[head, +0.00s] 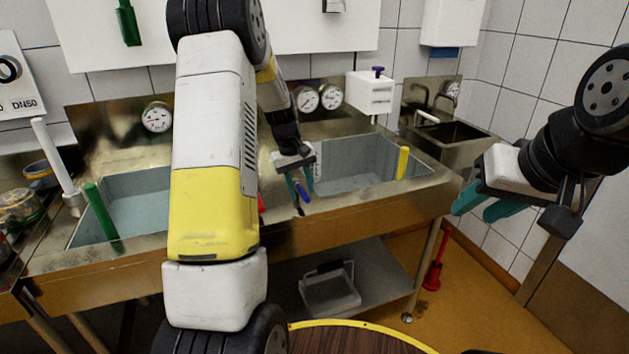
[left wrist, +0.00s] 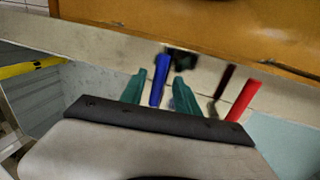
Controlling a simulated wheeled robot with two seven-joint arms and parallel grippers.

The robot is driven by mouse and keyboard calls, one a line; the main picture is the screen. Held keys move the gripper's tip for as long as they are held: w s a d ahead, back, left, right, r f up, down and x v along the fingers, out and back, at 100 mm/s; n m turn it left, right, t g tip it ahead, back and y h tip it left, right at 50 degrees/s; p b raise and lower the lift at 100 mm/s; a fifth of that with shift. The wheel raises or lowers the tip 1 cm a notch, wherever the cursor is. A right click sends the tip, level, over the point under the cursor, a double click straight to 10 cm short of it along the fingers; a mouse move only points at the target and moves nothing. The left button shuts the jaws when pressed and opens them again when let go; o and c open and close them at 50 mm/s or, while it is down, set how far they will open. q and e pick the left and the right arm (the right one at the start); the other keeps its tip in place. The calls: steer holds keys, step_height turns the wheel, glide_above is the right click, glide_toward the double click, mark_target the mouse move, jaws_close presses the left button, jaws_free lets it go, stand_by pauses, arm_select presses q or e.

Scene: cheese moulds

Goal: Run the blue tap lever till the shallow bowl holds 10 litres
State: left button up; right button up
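The blue tap lever (head: 302,190) sits at the sink's front edge, between the two teal fingers of my left gripper (head: 300,189). In the left wrist view, the blue lever (left wrist: 157,90) stands between the fingertips (left wrist: 159,88), which look parted with narrow gaps on both sides. The sink has a left bowl (head: 140,207) and a right bowl (head: 355,180); I cannot tell which is the shallow one, nor their water levels. Round dials (head: 157,117) (head: 306,98) (head: 331,96) hang behind, unreadable at this size. My right gripper (head: 472,213) is open and empty at the right.
A red lever (left wrist: 242,100) is beside the blue one, mostly hidden behind my left arm in the head view.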

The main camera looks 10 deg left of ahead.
arm_select(q)
step_height(320, 180, up, 8)
steer(key=a, duration=0.1)
steer(key=shift+s+a+f, duration=0.15)
steer(key=shift+s, duration=0.25)
stand_by(1.1)
